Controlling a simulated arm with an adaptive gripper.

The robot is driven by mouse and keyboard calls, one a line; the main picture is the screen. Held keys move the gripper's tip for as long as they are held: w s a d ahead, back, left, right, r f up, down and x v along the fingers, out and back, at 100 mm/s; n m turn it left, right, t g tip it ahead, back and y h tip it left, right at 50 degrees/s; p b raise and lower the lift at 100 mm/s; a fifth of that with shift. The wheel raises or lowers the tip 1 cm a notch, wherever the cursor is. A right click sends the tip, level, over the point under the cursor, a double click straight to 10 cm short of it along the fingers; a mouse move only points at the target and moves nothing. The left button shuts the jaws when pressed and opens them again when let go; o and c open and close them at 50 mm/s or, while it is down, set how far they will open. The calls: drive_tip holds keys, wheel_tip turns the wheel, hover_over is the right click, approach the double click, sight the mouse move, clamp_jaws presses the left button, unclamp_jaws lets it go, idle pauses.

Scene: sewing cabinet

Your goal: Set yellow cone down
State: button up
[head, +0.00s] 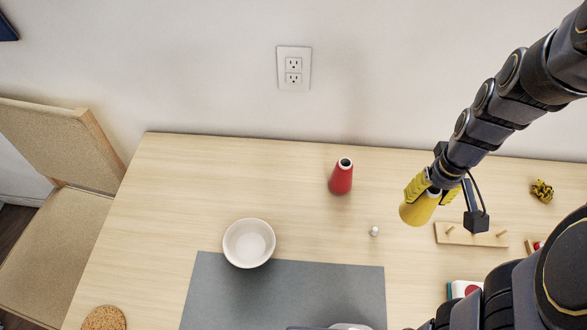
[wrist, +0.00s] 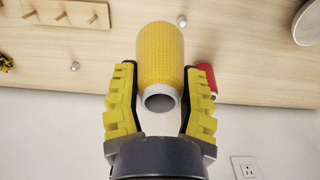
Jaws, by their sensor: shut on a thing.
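The yellow cone (head: 420,209) is held in my gripper (head: 432,190) over the right part of the table, just left of the wooden peg board. In the wrist view the yellow cone (wrist: 161,60) sits between the two yellow-padded fingers of my gripper (wrist: 161,100), its grey-rimmed open end facing the camera. My gripper is shut on it. The cone's lower end hides the surface beneath, so I cannot tell whether it touches the table (head: 290,185).
A red cone (head: 341,178) stands left of my gripper. A small white knob (head: 374,231), a peg board (head: 470,235) and a crumpled yellow item (head: 542,191) are nearby. A white bowl (head: 249,243) stands by the grey mat (head: 215,300). The table's back left is clear.

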drive_tip(key=w+a+n, duration=0.1)
drive_tip(key=a+n, duration=1.7)
drive_tip(key=a, duration=1)
drive_tip(key=shift+w+a+f, duration=1.1)
drive_tip(key=shift+w+f, duration=0.85)
drive_tip(key=shift+f, duration=0.15)
drive_tip(key=shift+w+a+f, duration=1.15)
drive_tip(key=shift+w+f, duration=0.85)
drive_tip(key=shift+f, duration=0.15)
drive_tip(key=shift+w+a+f, duration=1.1)
drive_tip(key=shift+w+f, duration=0.85)
drive_tip(key=shift+f, duration=0.15)
drive_tip(key=shift+f, duration=0.1)
drive_tip(key=o, duration=1)
drive_tip(key=shift+c, duration=0.2)
